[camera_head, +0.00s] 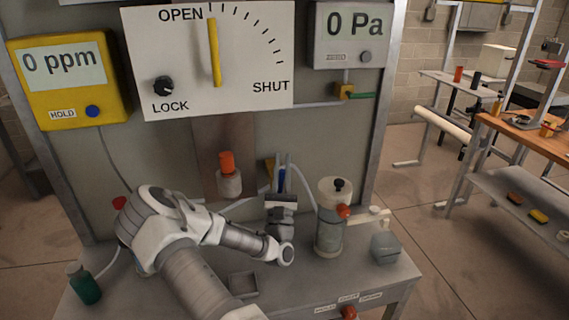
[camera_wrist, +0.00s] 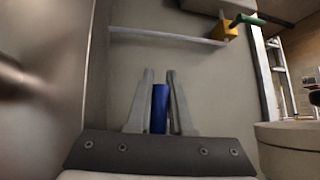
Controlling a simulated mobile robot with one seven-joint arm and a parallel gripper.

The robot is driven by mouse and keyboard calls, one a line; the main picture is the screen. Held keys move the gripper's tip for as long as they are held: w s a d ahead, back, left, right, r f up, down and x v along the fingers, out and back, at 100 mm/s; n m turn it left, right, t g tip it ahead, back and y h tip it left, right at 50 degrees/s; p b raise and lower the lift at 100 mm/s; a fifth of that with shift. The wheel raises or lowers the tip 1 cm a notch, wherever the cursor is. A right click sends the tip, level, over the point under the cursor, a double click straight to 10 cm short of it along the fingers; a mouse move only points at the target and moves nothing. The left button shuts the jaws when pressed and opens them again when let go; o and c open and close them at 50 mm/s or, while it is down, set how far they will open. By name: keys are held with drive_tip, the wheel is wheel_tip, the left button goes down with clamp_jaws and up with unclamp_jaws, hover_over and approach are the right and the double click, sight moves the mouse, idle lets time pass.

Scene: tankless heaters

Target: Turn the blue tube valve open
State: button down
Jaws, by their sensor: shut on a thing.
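The blue tube valve part (camera_wrist: 159,108) shows as a blue upright piece between the two grey fingers of my gripper (camera_wrist: 159,75) in the wrist view. The fingers are shut on it, one on each side. In the head view my gripper (camera_head: 283,165) is near the back panel, and the blue part (camera_head: 282,182) shows as a thin strip between the fingers. A wall plate (camera_head: 245,95) reads OPEN at the top and SHUT at the lower right. Its yellow pointer (camera_head: 214,55) stands almost upright, close to OPEN. The valve's body is hidden.
A white-and-grey canister (camera_head: 330,235) with an orange knob stands right of my gripper, beside a grey container (camera_head: 385,248). An orange-capped cylinder (camera_head: 228,178) is to the left. A green bottle (camera_head: 84,285) stands at the bench's left. A shallow tray (camera_head: 243,285) lies in front.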

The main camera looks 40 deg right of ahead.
idle(0.4)
drive_tip(key=c, duration=0.8)
unclamp_jaws()
drive_tip(key=b+v, duration=0.1)
drive_tip(key=v, duration=1.6)
drive_tip(key=shift+s+b, duration=0.15)
drive_tip(key=shift+b, duration=0.2)
drive_tip(key=shift+a+f, duration=0.1)
drive_tip(key=shift+f, duration=0.05)
